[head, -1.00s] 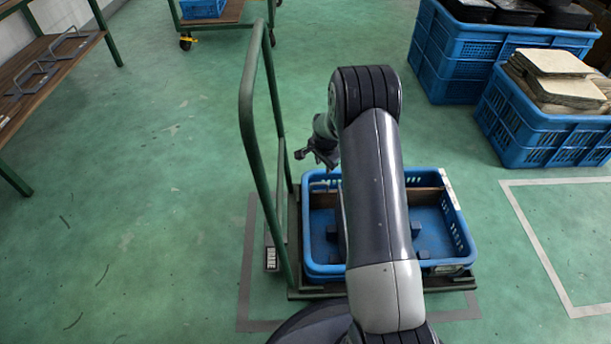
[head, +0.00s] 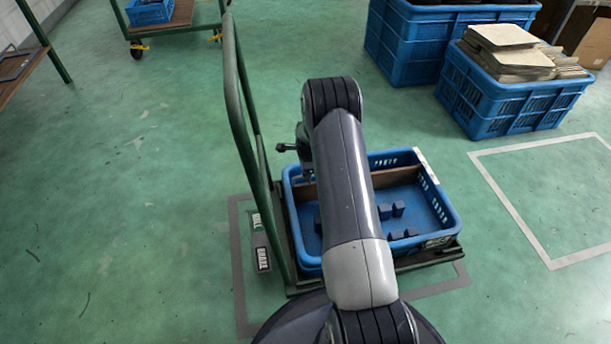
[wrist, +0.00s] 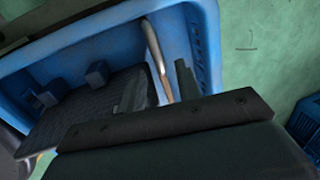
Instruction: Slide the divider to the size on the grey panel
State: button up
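The divider (head: 395,177) is a brown board across the blue crate (head: 448,205), nearer its back wall. In the wrist view, a pale and brown upright edge, apparently the divider (wrist: 158,55), stands between the two dark fingers. My gripper (wrist: 158,80) looks open there, with a gap to the right finger; whether the left finger touches is unclear. In the head view my arm hides the fingers and the divider's middle.
Several small dark blue blocks (head: 398,208) lie in the crate's front part. The green trolley handle (head: 236,110) rises left of the crate. Stacked blue crates (head: 405,45) and a crate of boards (head: 520,105) stand at back right.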

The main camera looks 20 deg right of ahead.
jog(key=shift+w+f, duration=0.2)
jog(key=shift+f, duration=0.7)
jog(key=shift+c, duration=0.2)
grip_shut()
